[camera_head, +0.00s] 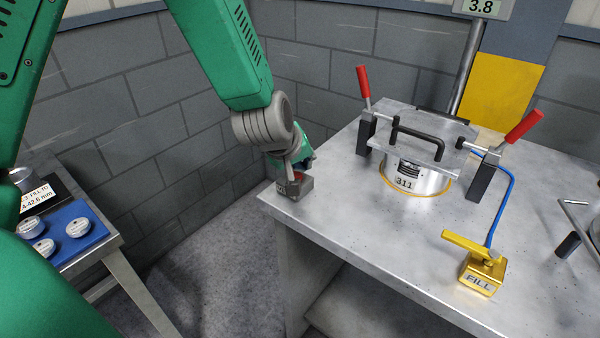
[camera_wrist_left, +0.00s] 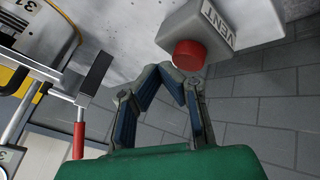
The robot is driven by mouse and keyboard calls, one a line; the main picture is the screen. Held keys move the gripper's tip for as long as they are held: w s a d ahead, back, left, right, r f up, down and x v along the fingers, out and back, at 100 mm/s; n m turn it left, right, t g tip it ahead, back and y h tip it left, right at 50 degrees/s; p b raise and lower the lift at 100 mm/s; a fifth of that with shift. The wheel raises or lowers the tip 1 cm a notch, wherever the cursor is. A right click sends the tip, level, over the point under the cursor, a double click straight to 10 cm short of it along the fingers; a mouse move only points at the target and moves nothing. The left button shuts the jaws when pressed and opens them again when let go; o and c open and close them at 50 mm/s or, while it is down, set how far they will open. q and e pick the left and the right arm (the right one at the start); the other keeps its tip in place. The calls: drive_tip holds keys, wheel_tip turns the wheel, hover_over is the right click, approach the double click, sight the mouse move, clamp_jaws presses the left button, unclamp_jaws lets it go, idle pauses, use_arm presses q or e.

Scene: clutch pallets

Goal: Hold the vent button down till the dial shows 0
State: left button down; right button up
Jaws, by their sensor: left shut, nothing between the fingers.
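The vent button box (camera_head: 294,188) is a small grey block at the near left corner of the metal table. In the left wrist view its red button (camera_wrist_left: 188,54) sticks out beside the VENT label (camera_wrist_left: 219,24). My left gripper (camera_wrist_left: 174,72) is shut and empty, with its fingertips right at the red button. I cannot tell whether they touch or press it. In the head view the gripper's tips are mostly hidden at the box. The dial (camera_head: 482,6) at the top reads 3.8. My right gripper is not in view.
A clamped round vessel marked 311 (camera_head: 414,178) stands on the table (camera_head: 350,235), with red-handled clamps (camera_head: 364,83) either side. A yellow FILL pedal (camera_head: 482,272) with a blue hose sits at front right. A side table with a blue mat (camera_head: 66,250) is at left.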

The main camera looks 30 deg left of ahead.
use_arm(q)
drive_tip(key=shift+a+f, duration=0.15)
drive_tip(key=shift+a, duration=0.4)
drive_tip(key=shift+a+f, duration=0.15)
drive_tip(key=shift+a, duration=0.35)
drive_tip(key=shift+d, duration=0.5)
drive_tip(key=shift+d+f, duration=0.1)
drive_tip(key=shift+d, duration=0.3)
drive_tip(key=shift+a+f+b, duration=0.35)
drive_tip(key=shift+a+f, duration=0.1)
drive_tip(key=shift+a, duration=0.35)
drive_tip(key=shift+d+r, duration=0.1)
drive_tip(key=shift+d, duration=0.5)
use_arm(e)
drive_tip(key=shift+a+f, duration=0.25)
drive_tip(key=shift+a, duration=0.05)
use_arm(q)
drive_tip(key=shift+a, duration=0.35)
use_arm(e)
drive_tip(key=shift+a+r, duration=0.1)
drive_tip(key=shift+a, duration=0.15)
use_arm(q)
drive_tip(key=shift+d, duration=0.1)
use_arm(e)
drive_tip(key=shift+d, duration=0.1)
